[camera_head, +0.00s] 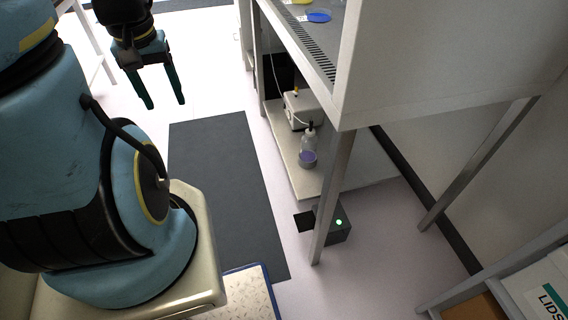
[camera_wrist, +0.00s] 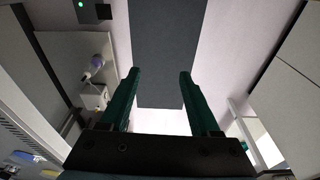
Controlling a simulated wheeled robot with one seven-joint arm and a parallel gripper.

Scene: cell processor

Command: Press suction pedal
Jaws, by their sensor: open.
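The suction pedal is a dark grey box (camera_head: 341,232) with a lit green light and a flat black plate (camera_head: 304,222) on its left side. It sits on the floor by a leg of the cabinet stand, which hides part of it. The pedal box also shows at the top left of the wrist view (camera_wrist: 92,13). My gripper (camera_head: 165,104) is open and empty, high above the floor and well apart from the pedal, at the upper left. In the wrist view its two green fingers (camera_wrist: 159,73) stand apart with only floor and mat between them.
A dark mat (camera_head: 222,190) lies on the floor left of the pedal. A low shelf (camera_head: 305,178) under the cabinet (camera_head: 440,60) holds a pump box (camera_head: 302,110) and a bottle (camera_head: 308,150). Stand legs (camera_head: 334,190) rise near the pedal. A lids box (camera_head: 545,295) is at lower right.

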